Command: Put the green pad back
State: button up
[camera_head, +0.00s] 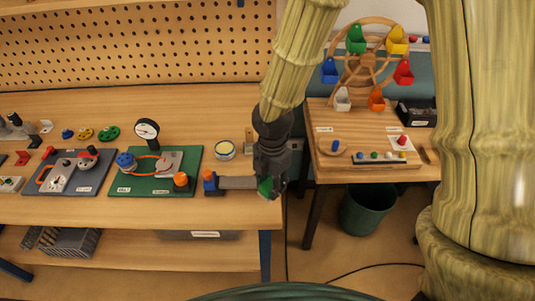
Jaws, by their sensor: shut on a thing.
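My gripper (270,182) is dark grey and points down over the right end of the long wooden bench. It is shut on the green pad (265,187), a small green piece that shows at its fingertips. Most of the pad is hidden by the fingers. The gripper is just right of a flat grey bar (238,183); I cannot tell whether the pad touches the bar or the bench top.
A green board (125,186) with a dial gauge (147,130) stands left on the bench (205,110). A round tin (225,150) is nearby. Right, across a gap, a small table (330,172) bears a wooden wheel (372,24) with coloured buckets. A bin (367,212) is below.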

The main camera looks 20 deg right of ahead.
jog(key=w+d+p, duration=0.1)
jog(key=w, duration=0.4)
jog(key=w+d+f+p, duration=0.1)
jog(key=w+p, duration=0.1)
jog(key=w, duration=0.3)
jog(key=w+d+p, duration=0.2)
jog(key=w, duration=0.3)
jog(key=shift+f, duration=0.2)
jog(key=shift+f+p, duration=0.75)
jog(key=shift+f, duration=1.05)
jog(key=shift+f, duration=0.15)
jog(key=o, duration=0.7)
jog(key=shift+r, duration=0.25)
jog(key=shift+r+b, duration=1.85)
jog(key=shift+r, duration=4.1)
